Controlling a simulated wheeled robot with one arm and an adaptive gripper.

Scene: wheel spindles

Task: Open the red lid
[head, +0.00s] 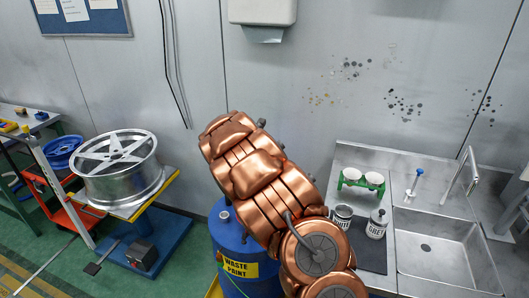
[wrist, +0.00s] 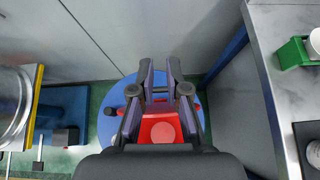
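A blue barrel (head: 237,247) with a yellow "WASTE PAINT" label stands on the floor in the head view, partly behind my copper arm. In the wrist view the round blue barrel top (wrist: 108,125) lies below my gripper. The red lid (wrist: 162,130) is on that top, seen between and behind my fingers, which hide its edges. In the head view my arm hides the lid. My gripper (wrist: 161,66) is open, with its fingertips apart and nothing between them. It is above the barrel; I cannot tell how far.
A steel sink counter (head: 410,215) with a green cup holder (head: 362,182) and two cans stands right of the barrel. A silver wheel rim (head: 120,168) on a blue-and-yellow stand is at the left. The grey wall is close behind. Green floor shows between stand and barrel.

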